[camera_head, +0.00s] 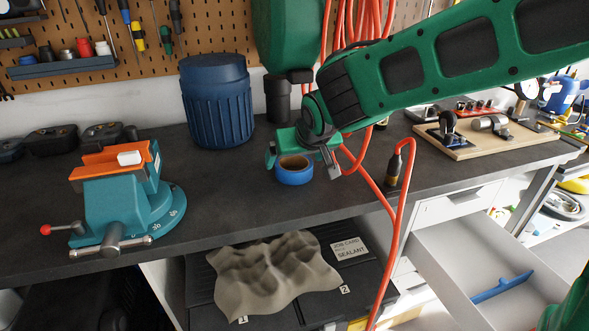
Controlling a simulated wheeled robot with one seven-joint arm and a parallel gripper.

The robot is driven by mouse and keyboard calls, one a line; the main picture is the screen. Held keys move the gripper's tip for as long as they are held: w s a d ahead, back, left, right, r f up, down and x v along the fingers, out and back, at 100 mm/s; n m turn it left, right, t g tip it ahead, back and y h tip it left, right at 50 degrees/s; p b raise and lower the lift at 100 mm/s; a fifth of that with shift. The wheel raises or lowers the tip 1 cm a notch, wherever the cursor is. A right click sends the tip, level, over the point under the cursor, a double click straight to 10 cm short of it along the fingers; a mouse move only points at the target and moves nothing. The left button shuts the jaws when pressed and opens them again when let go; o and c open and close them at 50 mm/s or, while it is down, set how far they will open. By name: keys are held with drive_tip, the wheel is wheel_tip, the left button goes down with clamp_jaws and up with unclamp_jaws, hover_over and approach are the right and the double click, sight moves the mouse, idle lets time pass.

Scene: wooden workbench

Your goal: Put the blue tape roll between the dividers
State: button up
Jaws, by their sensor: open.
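The blue tape roll (294,175) lies flat on the dark benchtop, with its tan core showing at the top. My gripper (302,163) is open right above the roll, with one finger at its left and one at its right. I cannot tell whether the fingers touch it. A white drawer (450,248) stands open at the lower right. A blue strip that looks like a divider (503,287) lies inside it. Only this one shows clearly, and my arm hides part of the drawer at the right.
A teal vise (118,205) stands on the bench at the left, and a blue ribbed drum (217,105) behind. An orange hose (397,225) hangs over the bench edge between the roll and the drawer. A wooden board (480,140) with clamps is at right.

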drive_tip(key=x, duration=0.4)
drive_tip(key=shift+d+f, duration=0.15)
drive_tip(key=shift+f, duration=0.05)
drive_tip(key=c, duration=1.3)
drive_tip(key=shift+r, duration=0.1)
